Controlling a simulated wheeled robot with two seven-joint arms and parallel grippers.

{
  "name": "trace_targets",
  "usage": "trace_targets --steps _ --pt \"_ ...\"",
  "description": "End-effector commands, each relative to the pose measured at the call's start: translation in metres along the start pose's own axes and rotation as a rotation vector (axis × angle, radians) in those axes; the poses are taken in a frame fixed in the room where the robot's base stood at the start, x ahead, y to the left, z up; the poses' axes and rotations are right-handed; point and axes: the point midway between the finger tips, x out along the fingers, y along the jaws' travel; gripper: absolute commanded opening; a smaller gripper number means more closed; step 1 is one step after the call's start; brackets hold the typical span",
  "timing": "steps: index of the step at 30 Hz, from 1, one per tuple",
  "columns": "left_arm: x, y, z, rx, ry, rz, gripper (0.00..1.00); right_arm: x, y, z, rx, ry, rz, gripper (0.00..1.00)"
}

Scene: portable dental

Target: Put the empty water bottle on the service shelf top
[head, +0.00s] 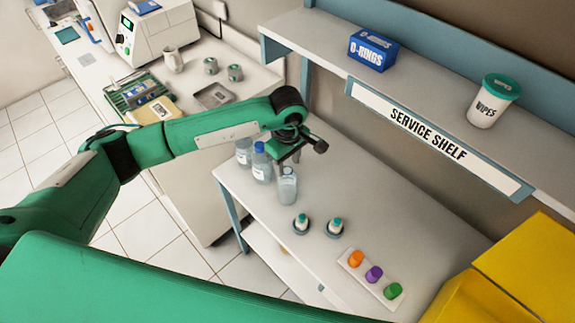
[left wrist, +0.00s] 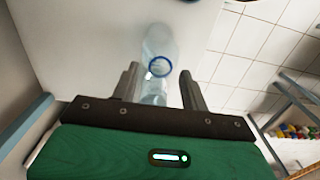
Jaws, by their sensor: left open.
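Several bottles stand at the left end of the white bench top. A clear bottle with a white label (head: 287,188) is nearest the front; a blue-capped bottle (head: 262,165) and another bottle (head: 243,151) stand behind it. I cannot tell for sure which is empty. My left gripper (head: 289,160) is open just above the front bottle and partly hides its top. In the left wrist view a clear bottle with a blue ring (left wrist: 159,44) shows between and beyond the open fingers (left wrist: 160,72). The service shelf top (head: 425,95) is above the bench at right. My right gripper is not in view.
The shelf holds a blue O-rings box (head: 372,51) and a wipes tub (head: 494,100), with bare room between them. Two small dropper bottles (head: 301,224) and a strip of coloured caps (head: 372,273) are on the bench. A yellow block (head: 510,270) stands at lower right.

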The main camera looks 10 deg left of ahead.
Motion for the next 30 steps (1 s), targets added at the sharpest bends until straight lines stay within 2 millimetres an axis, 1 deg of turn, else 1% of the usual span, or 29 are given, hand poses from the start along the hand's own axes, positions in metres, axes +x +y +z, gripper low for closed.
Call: trace_targets --steps 1,6,12,15,18,21,30 --pt "-0.006 0.001 -0.001 0.002 0.002 0.005 0.45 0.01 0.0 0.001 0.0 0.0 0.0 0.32" --pt "-0.043 0.001 0.0 0.003 0.003 0.006 0.45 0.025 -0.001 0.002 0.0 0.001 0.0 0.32" --pt "-0.081 0.0 0.0 0.003 0.002 0.003 0.45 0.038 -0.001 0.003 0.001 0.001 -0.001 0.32" --pt "-0.093 0.0 0.0 0.001 0.0 0.002 0.45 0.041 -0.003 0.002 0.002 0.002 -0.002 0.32" --pt "-0.101 0.0 0.0 0.001 0.001 0.001 0.45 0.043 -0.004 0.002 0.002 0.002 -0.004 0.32" --pt "-0.104 0.0 0.0 0.001 0.0 0.0 0.45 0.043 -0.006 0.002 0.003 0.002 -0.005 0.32" --pt "-0.104 0.0 0.0 0.001 -0.001 0.0 0.45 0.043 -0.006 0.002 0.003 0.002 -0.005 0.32"
